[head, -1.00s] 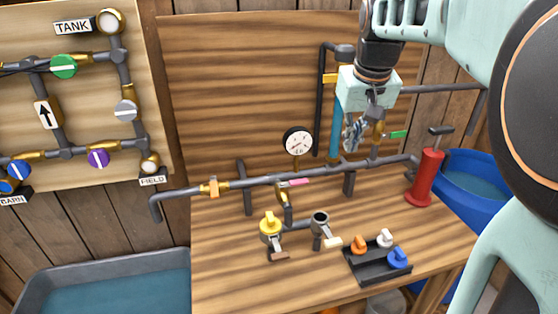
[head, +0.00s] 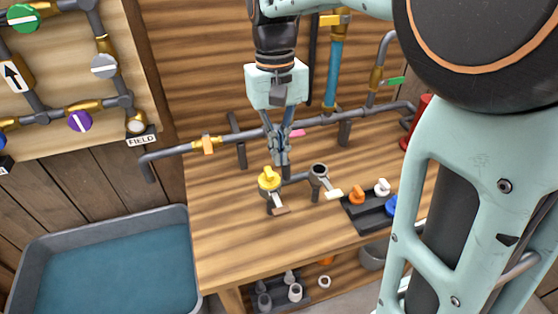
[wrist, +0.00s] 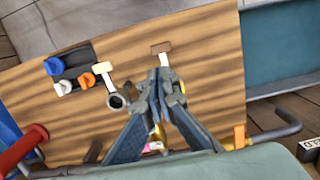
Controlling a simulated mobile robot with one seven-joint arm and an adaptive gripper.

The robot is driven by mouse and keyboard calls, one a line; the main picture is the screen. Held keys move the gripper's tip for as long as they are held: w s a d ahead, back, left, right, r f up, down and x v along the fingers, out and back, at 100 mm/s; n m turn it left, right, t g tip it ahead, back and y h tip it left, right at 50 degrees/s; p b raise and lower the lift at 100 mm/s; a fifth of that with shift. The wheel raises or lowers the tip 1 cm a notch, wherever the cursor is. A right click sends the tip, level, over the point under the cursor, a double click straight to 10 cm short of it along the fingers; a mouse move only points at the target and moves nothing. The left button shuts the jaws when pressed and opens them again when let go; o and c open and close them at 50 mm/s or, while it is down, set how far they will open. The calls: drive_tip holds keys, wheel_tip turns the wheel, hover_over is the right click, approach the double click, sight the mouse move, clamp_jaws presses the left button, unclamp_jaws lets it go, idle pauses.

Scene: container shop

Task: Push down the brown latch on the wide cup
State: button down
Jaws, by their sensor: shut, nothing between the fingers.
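The brown latch (head: 281,211) sticks out low at the front of the left cup, which has a yellow knob (head: 268,179) in it. In the wrist view the brown latch (wrist: 161,48) lies just beyond my fingertips. My gripper (head: 281,161) is shut and empty, pointing down just behind and to the right of the yellow knob. In the wrist view my gripper (wrist: 160,75) hides most of that cup. The other cup (head: 318,172) is open and empty, with a cream latch (head: 334,194). I cannot tell whether my fingers touch anything.
A black tray (head: 352,217) with orange, white and blue knobs stands to the right. A grey pipe (head: 267,130) runs behind the cups, with a pink tab (head: 297,132). A water trough (head: 110,265) is at the left. The bench front (head: 240,245) is clear.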

sight(282, 208)
drive_tip(key=f, duration=0.4)
drive_tip(key=s+f, duration=0.1)
drive_tip(key=f, duration=0.8)
drive_tip(key=shift+s+d+f, duration=0.2)
drive_tip(key=shift+s+f, duration=0.1)
drive_tip(key=shift+w+f+b, duration=0.1)
drive_tip(key=shift+b, duration=0.3)
